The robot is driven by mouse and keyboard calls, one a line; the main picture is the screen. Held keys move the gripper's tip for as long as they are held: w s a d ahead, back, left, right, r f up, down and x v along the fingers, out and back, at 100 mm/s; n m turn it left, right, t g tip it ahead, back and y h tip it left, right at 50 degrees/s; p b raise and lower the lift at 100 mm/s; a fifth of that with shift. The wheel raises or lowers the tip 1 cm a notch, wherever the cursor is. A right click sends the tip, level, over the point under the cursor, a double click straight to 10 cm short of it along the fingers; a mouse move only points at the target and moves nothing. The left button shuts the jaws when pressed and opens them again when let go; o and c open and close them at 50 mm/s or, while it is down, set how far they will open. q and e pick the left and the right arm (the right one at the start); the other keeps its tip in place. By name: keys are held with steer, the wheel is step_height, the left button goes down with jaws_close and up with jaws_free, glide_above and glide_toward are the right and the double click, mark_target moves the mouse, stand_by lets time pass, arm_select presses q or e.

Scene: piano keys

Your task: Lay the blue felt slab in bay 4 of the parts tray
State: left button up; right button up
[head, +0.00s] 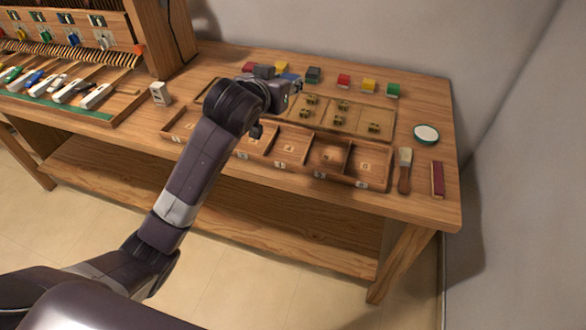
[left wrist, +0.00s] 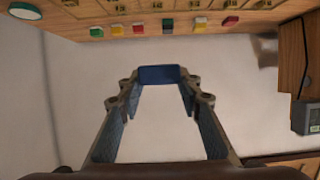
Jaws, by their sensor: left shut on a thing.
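My left gripper (head: 292,88) is over the back of the table, behind the parts tray. In the left wrist view, my left gripper (left wrist: 160,90) is shut on the blue felt slab (left wrist: 160,74), which sits between its fingertips. In the head view the slab is mostly hidden by the gripper. The parts tray (head: 278,165) is a row of wooden bays along the table's front. Bay 4 (head: 291,146) looks empty; its number is small and hard to read. My right gripper is not in view.
Coloured blocks stand in a row at the back, among them a red (head: 343,81), a yellow (head: 367,86) and a green one (head: 392,90). A board with small brass pieces (head: 341,120) lies behind the bays. A round white-topped tin (head: 426,134) and a brush (head: 404,170) are at right.

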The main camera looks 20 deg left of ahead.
arm_select(q)
glide_above(287, 152)
step_height(287, 152, down, 10)
step_height(287, 152, down, 6)
steer(key=shift+r+b, duration=0.1)
steer(key=shift+b, duration=0.35)
steer(key=shift+f, duration=2.35)
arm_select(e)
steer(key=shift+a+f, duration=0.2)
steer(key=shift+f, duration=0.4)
arm_select(q)
steer(key=shift+f, duration=0.1)
steer(key=o, duration=0.9)
steer(key=shift+c, duration=0.2)
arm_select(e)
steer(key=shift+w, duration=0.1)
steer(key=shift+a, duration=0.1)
